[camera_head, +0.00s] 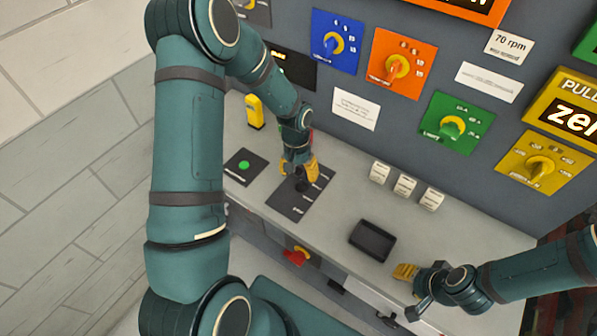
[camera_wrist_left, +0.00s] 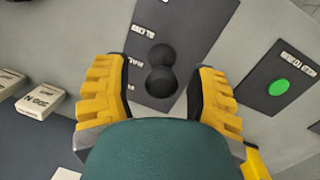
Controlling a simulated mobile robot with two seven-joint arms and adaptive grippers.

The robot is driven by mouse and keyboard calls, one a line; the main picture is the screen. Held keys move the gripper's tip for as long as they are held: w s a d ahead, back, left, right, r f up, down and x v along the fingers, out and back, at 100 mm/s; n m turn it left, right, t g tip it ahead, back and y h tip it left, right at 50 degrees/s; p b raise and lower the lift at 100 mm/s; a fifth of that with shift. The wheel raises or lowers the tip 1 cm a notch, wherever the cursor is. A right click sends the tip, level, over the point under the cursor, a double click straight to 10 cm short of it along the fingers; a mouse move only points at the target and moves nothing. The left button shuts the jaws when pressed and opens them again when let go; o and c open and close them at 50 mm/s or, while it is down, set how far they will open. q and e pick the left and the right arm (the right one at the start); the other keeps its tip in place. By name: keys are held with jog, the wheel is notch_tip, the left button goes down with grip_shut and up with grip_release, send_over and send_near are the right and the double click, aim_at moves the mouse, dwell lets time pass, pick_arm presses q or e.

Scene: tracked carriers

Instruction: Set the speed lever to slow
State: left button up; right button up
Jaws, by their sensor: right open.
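The speed lever has a black round knob (camera_wrist_left: 161,56) above a second black round part, and stands on a dark plate (camera_head: 290,207) on the counter. My left gripper (camera_head: 303,174) is right above the lever. In the left wrist view, its yellow fingers (camera_wrist_left: 160,78) are spread on either side of the lever, with clear gaps to it. In the head view the gripper hides part of the lever. My right gripper (camera_head: 405,273) is open and empty near the counter's front edge, at the right.
A dark plate with a green button (camera_head: 243,165) lies left of the lever plate. A yellow block (camera_head: 254,112) stands behind it. Several white labelled blocks (camera_head: 404,186) and a black tray (camera_head: 372,241) are to the right. A panel with coloured knobs rises behind.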

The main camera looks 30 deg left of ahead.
pick_arm(q)
jog(key=shift+a, duration=0.1)
notch_tip(320, 180, up, 12)
jog(key=w+a, duration=0.1)
jog(key=shift+a, duration=0.15)
jog(key=shift+f, duration=0.1)
pick_arm(e)
jog(key=shift+s, duration=0.1)
dwell(0.6)
